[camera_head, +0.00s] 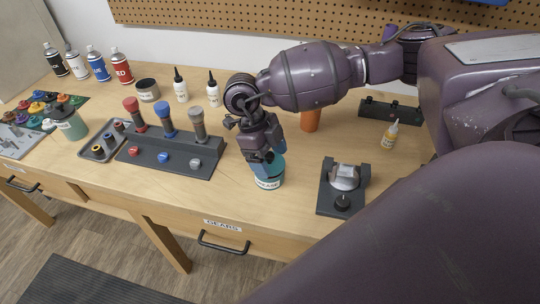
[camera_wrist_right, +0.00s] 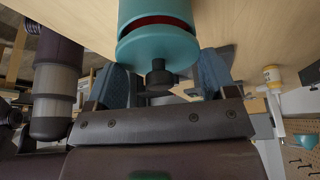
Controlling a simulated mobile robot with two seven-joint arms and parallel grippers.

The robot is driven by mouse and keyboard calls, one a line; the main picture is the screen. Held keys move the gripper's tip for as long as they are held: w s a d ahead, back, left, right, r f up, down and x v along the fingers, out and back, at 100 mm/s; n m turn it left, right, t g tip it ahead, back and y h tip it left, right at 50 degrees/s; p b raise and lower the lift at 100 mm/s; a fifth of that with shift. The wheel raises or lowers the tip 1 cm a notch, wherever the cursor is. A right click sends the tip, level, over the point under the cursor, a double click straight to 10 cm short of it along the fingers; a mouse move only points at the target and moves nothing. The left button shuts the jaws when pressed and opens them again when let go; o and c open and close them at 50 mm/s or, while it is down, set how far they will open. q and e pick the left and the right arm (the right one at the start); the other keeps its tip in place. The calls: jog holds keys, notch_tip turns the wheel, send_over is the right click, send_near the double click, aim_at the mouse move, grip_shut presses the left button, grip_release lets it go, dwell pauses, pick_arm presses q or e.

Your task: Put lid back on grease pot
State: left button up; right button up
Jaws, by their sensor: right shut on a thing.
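The teal grease pot (camera_head: 269,183) with a white label stands near the table's front edge in the head view. My right gripper (camera_head: 264,166) is directly over it, pointing down, and partly hides its top. In the wrist view the gripper's blue fingers (camera_wrist_right: 165,80) are shut on the teal lid (camera_wrist_right: 155,52), one on each side. The lid's dark knob (camera_wrist_right: 158,76) faces my palm. The pot body (camera_wrist_right: 155,10) is just beyond the lid, with a dark red band showing between them. I cannot tell whether lid and pot touch. My left gripper is out of view.
An orange cup (camera_head: 311,120) is behind my gripper. The table's front edge is close.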

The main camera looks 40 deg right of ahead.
jog(key=shift+f, duration=0.15)
dwell(0.4)
dwell(0.4)
dwell(0.5)
jog(key=o, duration=0.8)
jog(key=shift+o, duration=0.2)
